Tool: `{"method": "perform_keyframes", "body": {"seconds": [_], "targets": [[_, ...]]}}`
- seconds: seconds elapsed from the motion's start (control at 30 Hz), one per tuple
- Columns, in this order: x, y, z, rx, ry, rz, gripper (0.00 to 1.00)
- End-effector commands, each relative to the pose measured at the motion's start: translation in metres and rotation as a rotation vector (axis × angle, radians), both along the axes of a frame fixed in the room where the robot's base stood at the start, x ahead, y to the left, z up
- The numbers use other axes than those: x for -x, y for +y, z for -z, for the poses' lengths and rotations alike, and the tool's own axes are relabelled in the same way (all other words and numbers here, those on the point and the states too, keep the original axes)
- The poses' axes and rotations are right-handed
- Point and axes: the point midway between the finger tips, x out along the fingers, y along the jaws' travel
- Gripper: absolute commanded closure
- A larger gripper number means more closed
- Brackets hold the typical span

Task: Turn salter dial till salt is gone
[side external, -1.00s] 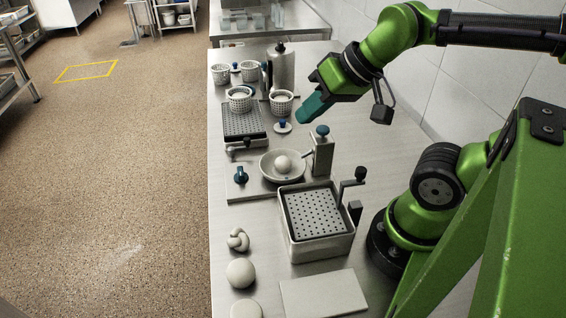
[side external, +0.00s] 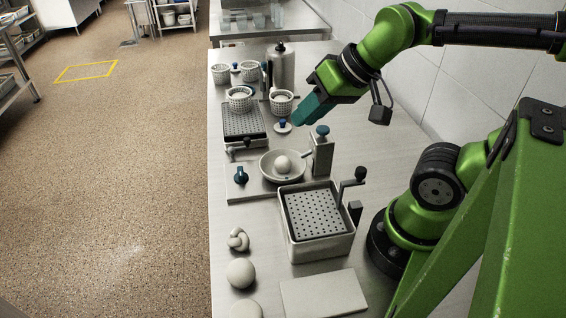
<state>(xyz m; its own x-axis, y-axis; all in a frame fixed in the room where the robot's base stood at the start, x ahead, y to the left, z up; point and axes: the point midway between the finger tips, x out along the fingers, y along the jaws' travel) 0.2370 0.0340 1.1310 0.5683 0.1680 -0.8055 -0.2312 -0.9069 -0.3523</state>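A grey upright block with a blue round knob (side external: 322,131) on top stands at the right of a shallow pan (side external: 265,166). This may be the salter and its dial; I cannot tell for sure. A white ball (side external: 283,164) sits in the pan. A second dark blue knob (side external: 240,175) is on the flat base left of the pan. No salt can be made out at this size. My gripper (side external: 299,121), with teal fingers, hangs above the table behind the block, apart from both knobs. Its finger gap is not clear from this side.
Small perforated baskets (side external: 281,105) stand at the back near a metal bottle (side external: 283,68) and a dark perforated tray (side external: 243,124). A small blue-topped lid (side external: 283,127) lies below my gripper. A perforated box with a crank (side external: 318,247) stands in front, beside a flat plate (side external: 322,296).

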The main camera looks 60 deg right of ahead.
Motion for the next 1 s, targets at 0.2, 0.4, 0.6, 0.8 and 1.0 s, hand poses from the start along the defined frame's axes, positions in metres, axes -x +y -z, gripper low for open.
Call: {"method": "perform_keyframes", "body": {"seconds": [0.2, 0.4, 0.6, 0.8, 1.0], "targets": [[-0.036, 0.005, 0.015, 0.035, 0.148, -0.069, 0.46], [-0.094, 0.008, 0.030, 0.190, 0.300, -0.329, 0.32], [-0.148, 0.008, 0.054, 0.355, 0.424, -0.668, 0.32], [-0.178, 0.003, 0.053, 0.472, 0.455, -0.959, 0.32], [-0.175, 0.002, 0.049, 0.499, 0.447, -1.077, 0.32]]}}
